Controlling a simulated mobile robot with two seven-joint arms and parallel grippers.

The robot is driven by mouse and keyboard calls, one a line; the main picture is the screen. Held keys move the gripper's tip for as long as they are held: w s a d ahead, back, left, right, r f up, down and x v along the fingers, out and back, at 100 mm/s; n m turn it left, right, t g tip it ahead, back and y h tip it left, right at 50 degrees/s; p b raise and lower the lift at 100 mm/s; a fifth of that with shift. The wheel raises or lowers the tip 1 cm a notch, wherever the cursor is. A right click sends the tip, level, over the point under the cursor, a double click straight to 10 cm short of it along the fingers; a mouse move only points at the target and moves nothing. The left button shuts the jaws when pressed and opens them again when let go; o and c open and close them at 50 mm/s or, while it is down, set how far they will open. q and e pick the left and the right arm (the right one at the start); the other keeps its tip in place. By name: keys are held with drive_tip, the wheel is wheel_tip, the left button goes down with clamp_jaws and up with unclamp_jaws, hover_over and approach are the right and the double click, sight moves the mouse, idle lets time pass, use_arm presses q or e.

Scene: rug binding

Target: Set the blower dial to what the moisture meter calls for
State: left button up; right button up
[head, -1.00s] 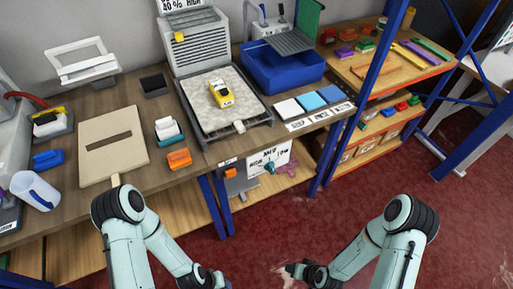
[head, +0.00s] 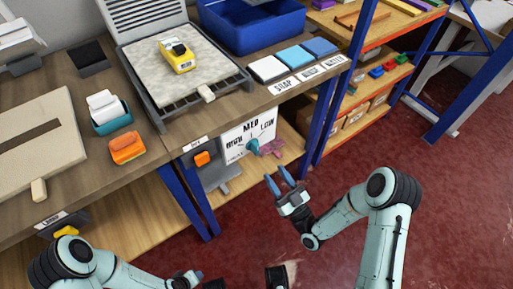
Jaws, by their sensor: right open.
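The blower dial, a teal knob (head: 253,146), sits on a white panel (head: 236,145) below the bench's front edge. My left gripper (head: 193,277) shows only partly at the bottom edge.
An orange knob (head: 202,159) is left of the panel, and a blue bench leg (head: 188,193) stands below it. Another blue post (head: 322,110) rises to the right. A pink thing (head: 271,147) lies behind on the lower shelf. Red floor in front is clear.

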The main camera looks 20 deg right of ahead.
sight(258, 147)
drive_tip(key=x, duration=1)
drive_tip(key=shift+w+a+b, duration=0.1)
drive_tip(key=shift+w+b, duration=0.2)
drive_tip(key=shift+w, duration=0.05)
